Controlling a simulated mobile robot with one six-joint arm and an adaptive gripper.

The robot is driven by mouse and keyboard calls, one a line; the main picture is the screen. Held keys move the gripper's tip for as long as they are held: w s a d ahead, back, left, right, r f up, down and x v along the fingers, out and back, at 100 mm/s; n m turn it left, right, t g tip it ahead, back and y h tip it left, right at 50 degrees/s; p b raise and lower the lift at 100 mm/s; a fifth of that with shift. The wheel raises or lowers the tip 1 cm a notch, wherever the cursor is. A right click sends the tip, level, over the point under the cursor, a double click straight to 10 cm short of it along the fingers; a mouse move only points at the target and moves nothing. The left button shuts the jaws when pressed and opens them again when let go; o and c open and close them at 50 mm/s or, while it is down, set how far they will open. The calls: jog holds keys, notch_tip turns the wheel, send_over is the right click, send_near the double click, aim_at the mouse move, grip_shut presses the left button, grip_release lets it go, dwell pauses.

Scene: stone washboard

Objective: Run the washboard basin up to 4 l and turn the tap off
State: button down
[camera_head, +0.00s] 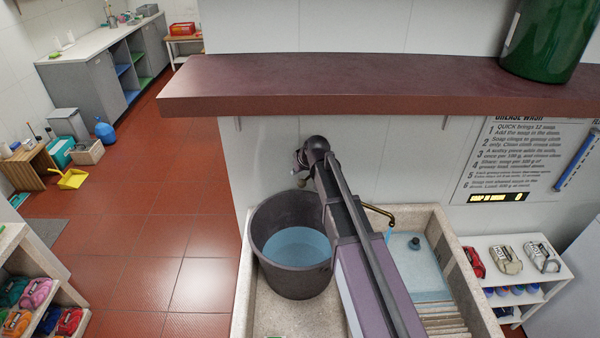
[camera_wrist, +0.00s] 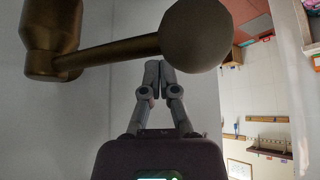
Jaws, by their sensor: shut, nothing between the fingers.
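The stone washboard basin (camera_head: 455,240) stands at the lower right, with pale blue water (camera_head: 408,272) and a ribbed board in it. The brass tap spout (camera_head: 380,211) curves over it, and a thin blue stream runs from its end. A small dark stopper-like piece (camera_head: 415,243) shows in the basin. In the wrist view, the brass tap lever (camera_wrist: 110,55) ends in a round knob (camera_wrist: 197,36). My gripper (camera_wrist: 159,66) is shut and empty, its fingertips at the lever beside the knob; contact is unclear. In the head view my arm hides the tap handle and part of the basin.
A dark bucket (camera_head: 265,262) holding blue water stands left of my arm. A dark red shelf (camera_head: 350,84) with a green container (camera_head: 545,38) overhangs the basin. A wall sign (camera_head: 520,150) and a white rack (camera_head: 535,280) are at the right. Open red floor lies left.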

jog(key=shift+w+d+p+v, duration=0.15)
jog(key=shift+p+v, duration=1)
jog(key=shift+v, duration=0.45)
jog(key=shift+w+d+p+v, duration=0.15)
jog(key=shift+d+p+v, duration=0.05)
jog(key=shift+p+v, duration=1.2)
jog(key=shift+w+d+p+v, duration=0.15)
jog(key=shift+p+v, duration=0.8)
jog(key=shift+v, duration=0.8)
jog(key=s+d+f+m+g+h+b, duration=0.1)
jog(key=s+d+f+b, duration=0.3)
jog(key=s, duration=0.4)
jog(key=s+d+f+m+g+h+b, duration=0.1)
jog(key=s+d+f+m+g+b, duration=0.1)
jog(key=s+f+b, duration=0.4)
jog(key=s+d+f+m+g+h+b, duration=0.2)
jog(key=s+d+f+m+b, duration=0.2)
jog(key=s+f, duration=0.4)
jog(key=s+d+b, duration=0.1)
jog(key=s+d, duration=0.1)
jog(key=s, duration=0.1)
jog(key=shift+d+g, duration=0.2)
jog(key=shift+g, duration=0.1)
jog(key=shift+f, duration=0.1)
dwell(0.4)
